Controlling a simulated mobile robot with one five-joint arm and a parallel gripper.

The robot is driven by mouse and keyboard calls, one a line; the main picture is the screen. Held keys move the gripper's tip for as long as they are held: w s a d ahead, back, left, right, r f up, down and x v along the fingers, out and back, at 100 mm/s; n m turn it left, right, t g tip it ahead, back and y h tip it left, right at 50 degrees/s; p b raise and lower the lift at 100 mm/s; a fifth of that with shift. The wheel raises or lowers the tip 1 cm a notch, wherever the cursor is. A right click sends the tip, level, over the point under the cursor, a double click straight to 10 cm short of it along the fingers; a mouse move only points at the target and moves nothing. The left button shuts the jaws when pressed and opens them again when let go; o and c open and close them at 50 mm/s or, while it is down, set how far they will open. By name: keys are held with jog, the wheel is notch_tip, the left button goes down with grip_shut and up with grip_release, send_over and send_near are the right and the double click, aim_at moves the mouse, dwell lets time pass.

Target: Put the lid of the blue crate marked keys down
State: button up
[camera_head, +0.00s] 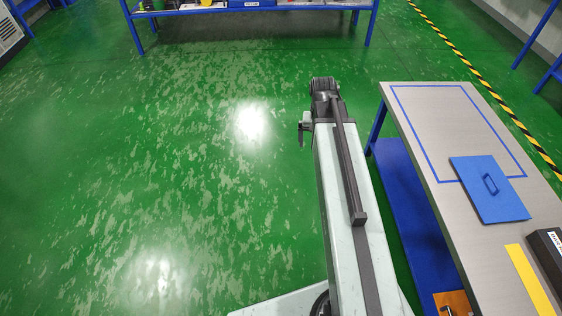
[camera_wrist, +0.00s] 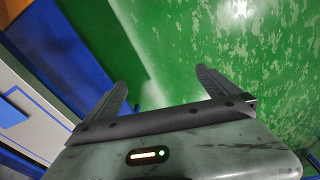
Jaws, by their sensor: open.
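A flat square blue lid (camera_head: 507,206) with a raised handle lies on the grey tabletop at the right of the head view. It overlaps the near corner of a blue outlined rectangle on that top. No crate marked keys can be made out, and no marking is readable on the lid. My gripper (camera_wrist: 163,78) shows in the wrist view with its two dark fingers spread apart and nothing between them. It is over green floor, beside the table, away from the lid.
The grey table (camera_head: 440,115) has a blue lower shelf (camera_head: 405,195). A yellow strip (camera_head: 530,280) and a black box (camera_head: 547,255) are near its right end. A blue workbench (camera_head: 250,8) with several items stands at the back. Green floor (camera_head: 150,180) is clear on the left.

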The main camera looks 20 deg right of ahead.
jog(key=s+a+n, duration=0.1)
jog(key=a+n, duration=0.1)
jog(key=a, duration=0.7)
jog(key=s+a+n, duration=0.2)
jog(key=a+n, duration=0.1)
jog(key=a, duration=0.6)
jog(key=shift+s+a+g+y, duration=0.3)
jog(key=shift+y, duration=0.1)
jog(key=shift+n, duration=0.3)
